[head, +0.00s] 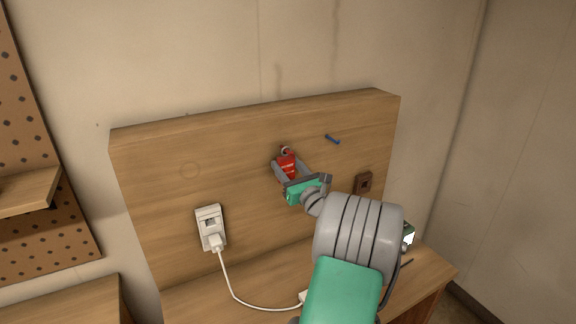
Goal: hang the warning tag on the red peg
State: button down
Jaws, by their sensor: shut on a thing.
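The warning tag (286,162) is a small red tag with pale markings and a light ring at its top. It is in front of the upright wooden board, right of its middle. My gripper (289,169) is shut on the tag, with grey fingers on either side of it. The red peg cannot be made out; the tag or gripper may hide it. I cannot tell whether the ring is around a peg or only in front of the board.
A blue peg (332,139) sticks out of the board (150,165) to the right of the tag. A white socket with a plug (211,228) and cable is at lower left. A brown square fitting (363,183) is at right.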

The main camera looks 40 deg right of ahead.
dwell(0.4)
jog(key=c, duration=0.6)
grip_release()
jog(key=shift+o, duration=0.2)
